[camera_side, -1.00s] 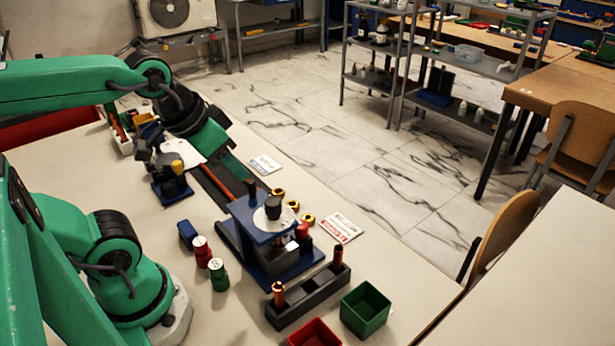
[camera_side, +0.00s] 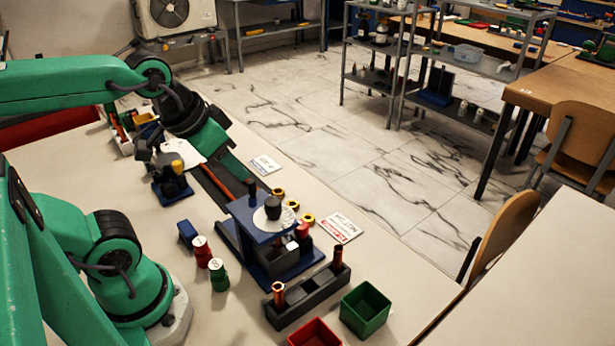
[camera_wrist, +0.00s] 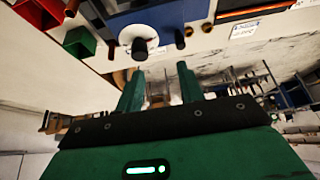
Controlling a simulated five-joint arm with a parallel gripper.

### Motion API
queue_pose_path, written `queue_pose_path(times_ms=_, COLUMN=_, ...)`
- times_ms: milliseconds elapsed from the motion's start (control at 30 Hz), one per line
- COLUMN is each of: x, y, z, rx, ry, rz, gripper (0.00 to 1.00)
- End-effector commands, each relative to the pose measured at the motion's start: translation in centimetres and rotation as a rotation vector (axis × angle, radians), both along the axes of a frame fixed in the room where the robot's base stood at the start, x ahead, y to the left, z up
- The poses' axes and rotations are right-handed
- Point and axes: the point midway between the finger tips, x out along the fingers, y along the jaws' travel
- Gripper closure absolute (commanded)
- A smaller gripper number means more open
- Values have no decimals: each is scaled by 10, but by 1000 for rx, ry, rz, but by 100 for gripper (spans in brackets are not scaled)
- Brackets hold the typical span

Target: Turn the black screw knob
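The black screw knob (camera_side: 273,206) stands on a round white dial (camera_side: 262,221) on top of the blue rig (camera_side: 255,232). In the wrist view the knob (camera_wrist: 140,47) lies beyond and slightly left of my fingertips, in front of the white dial (camera_wrist: 136,36). My gripper (camera_wrist: 157,72) has its two green fingers apart, with nothing held between them. The knob appears clear of the fingers. In the side view my wrist is up and left of the rig, and the fingertips are hard to make out there.
A dark block with copper pins (camera_side: 302,302), a green bin (camera_side: 366,310) and a red bin (camera_side: 315,334) stand in front of the rig. Red (camera_side: 202,252) and green (camera_side: 218,275) cylinders stand left of it. Brass rings (camera_side: 293,205) and a white card (camera_side: 341,228) lie behind.

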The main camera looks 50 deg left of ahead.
Motion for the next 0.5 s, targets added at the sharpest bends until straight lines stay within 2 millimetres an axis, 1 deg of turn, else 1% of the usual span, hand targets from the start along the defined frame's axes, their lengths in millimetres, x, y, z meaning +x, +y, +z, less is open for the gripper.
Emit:
queue_pose_path(times_ms=133, x=0, y=0, z=0, rx=0, ry=0, rz=0, gripper=62)
queue_pose_path(times_ms=167, x=0, y=0, z=0, rx=0, ry=0, rz=0, gripper=58)
queue_pose_path(times_ms=200, x=0, y=0, z=0, rx=0, ry=0, rz=0, gripper=50)
queue_pose_path(times_ms=233, x=0, y=0, z=0, rx=1, ry=1, rz=-2, gripper=49)
queue_pose_path(times_ms=367, x=2, y=-1, z=1, rx=9, ry=15, rz=-21, gripper=49)
queue_pose_path(times_ms=500, x=7, y=-4, z=2, rx=34, ry=59, rz=-84, gripper=49)
